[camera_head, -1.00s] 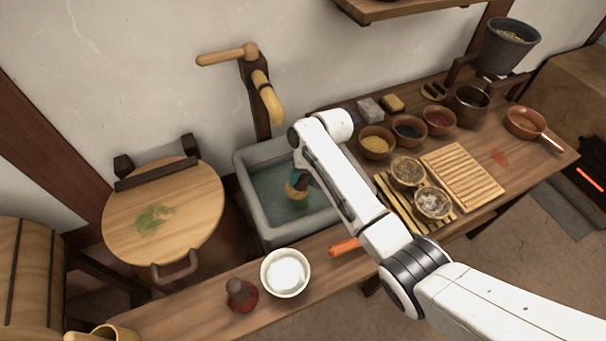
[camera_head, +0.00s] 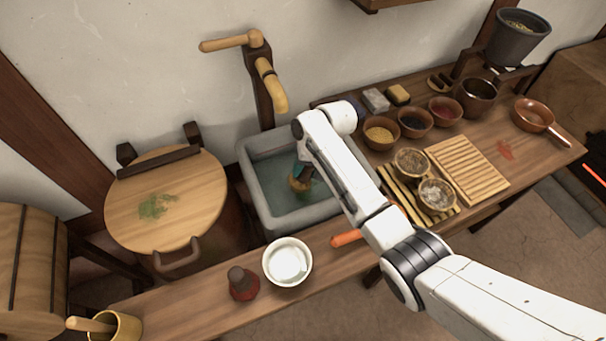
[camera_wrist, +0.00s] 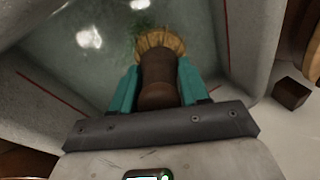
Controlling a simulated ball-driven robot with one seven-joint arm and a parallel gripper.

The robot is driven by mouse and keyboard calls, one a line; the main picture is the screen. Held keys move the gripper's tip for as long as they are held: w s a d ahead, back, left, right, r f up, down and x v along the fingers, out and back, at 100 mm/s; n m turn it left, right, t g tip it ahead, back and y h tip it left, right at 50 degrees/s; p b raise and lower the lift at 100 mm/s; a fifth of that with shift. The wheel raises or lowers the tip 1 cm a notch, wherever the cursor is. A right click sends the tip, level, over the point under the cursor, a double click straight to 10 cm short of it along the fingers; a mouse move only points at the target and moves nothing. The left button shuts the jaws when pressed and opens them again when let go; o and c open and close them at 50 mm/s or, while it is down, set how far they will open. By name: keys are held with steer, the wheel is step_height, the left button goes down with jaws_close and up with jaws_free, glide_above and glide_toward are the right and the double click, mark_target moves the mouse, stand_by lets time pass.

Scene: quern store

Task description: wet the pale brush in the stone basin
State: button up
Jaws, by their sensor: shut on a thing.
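The grey stone basin (camera_head: 253,190) holds clear water (camera_head: 278,188) and is set beside the wooden bench. My gripper (camera_wrist: 158,78), with teal fingers, is shut on the dark brown handle of the pale brush (camera_wrist: 160,42) and holds it inside the basin. The brush's straw-coloured bristles point down at the water; they also show in the head view (camera_head: 298,184). Green streaks show in the water by the bristles. I cannot tell how deep the bristles are. My arm hides the basin's right part in the head view.
A wooden spout (camera_head: 272,85) rises behind the basin. A white bowl (camera_head: 287,262) and a red-tipped brush (camera_head: 242,284) stand in front. Several small bowls crowd the bench at right. A green-stained round lid (camera_head: 185,195) is at left.

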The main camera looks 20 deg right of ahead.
steer(key=shift+r+p, duration=4.75)
steer(key=shift+r, duration=1.4)
steer(key=shift+r, duration=0.1)
step_height(320, 180, up, 4)
steer(key=shift+f, duration=0.1)
